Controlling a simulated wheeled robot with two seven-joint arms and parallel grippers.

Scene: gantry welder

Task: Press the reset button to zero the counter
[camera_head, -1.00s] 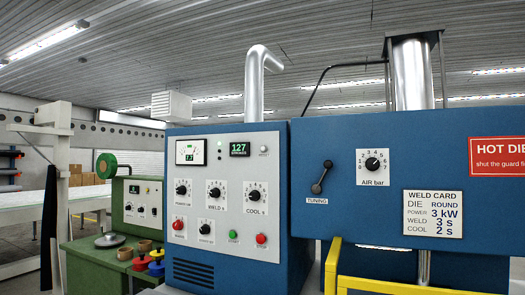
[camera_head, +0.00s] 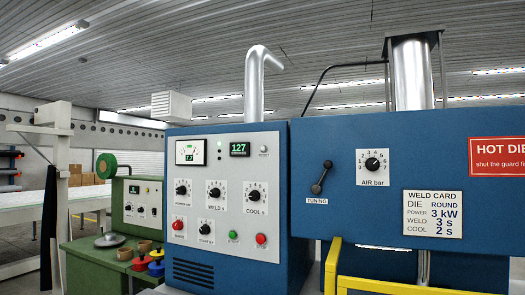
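The counter display (camera_head: 239,149) on the blue welder's white control panel reads 127 in green digits. A small pale button (camera_head: 263,150) sits just right of the counter, with a tiny label under it that looks like "reset". Neither of my grippers shows in the head view, and nothing touches the panel.
The panel also carries a meter (camera_head: 190,152), several black knobs, a green button (camera_head: 233,236) and red buttons (camera_head: 261,239). A tuning lever (camera_head: 321,177) and air dial (camera_head: 372,162) are on the right. A yellow guard frame (camera_head: 400,286) stands low in front. A green bench (camera_head: 100,262) stands left.

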